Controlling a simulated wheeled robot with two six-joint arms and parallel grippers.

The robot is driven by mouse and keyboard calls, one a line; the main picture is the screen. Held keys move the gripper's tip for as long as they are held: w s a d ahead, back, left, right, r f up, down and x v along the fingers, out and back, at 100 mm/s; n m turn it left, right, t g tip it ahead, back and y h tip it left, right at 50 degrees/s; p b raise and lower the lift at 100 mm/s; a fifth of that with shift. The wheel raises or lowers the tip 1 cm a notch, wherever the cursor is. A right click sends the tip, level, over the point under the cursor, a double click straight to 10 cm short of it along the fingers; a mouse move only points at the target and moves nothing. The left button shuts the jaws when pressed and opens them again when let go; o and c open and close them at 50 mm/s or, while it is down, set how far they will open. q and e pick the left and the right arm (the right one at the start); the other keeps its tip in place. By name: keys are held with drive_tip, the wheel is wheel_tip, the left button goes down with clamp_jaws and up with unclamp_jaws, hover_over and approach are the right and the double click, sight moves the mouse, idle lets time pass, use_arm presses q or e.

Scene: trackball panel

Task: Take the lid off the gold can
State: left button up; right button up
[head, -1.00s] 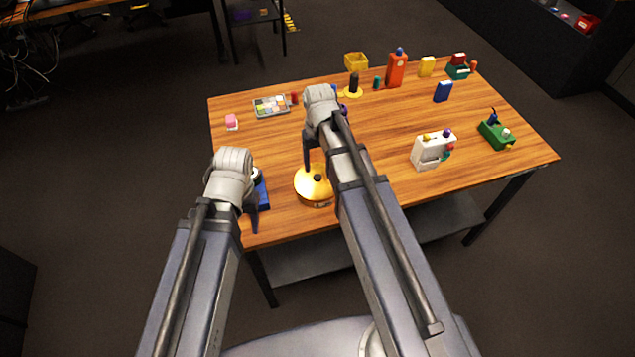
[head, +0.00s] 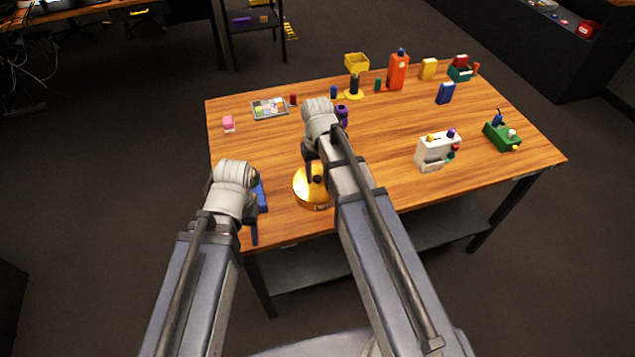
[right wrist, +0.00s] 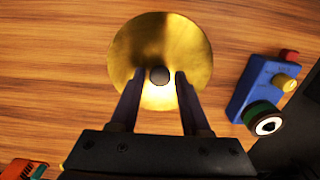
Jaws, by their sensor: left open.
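The gold can (head: 312,196) stands near the table's front edge in the head view, partly hidden by my right arm. Its round gold lid (right wrist: 135,50) with a small dark knob (right wrist: 159,76) fills the upper middle of the right wrist view. My right gripper (right wrist: 160,78) is open, with its fingertips over the lid on either side of the knob and a small gap on each side. It also shows above the can in the head view (head: 311,166). My left gripper (head: 248,226) is open and empty, at the table's front left.
A blue panel (right wrist: 262,87) with a yellow knob and a ringed ball lies right of the can in the right wrist view. A white block (head: 433,151) and a green block (head: 501,136) stand to the right. Several small objects line the back.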

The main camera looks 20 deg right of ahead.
sight(318, 177)
clamp_jaws()
drive_tip(key=shift+r, duration=0.2)
idle(0.3)
wheel_tip(318, 177, up, 10)
drive_tip(key=p, duration=1)
drive_tip(key=shift+f, duration=0.15)
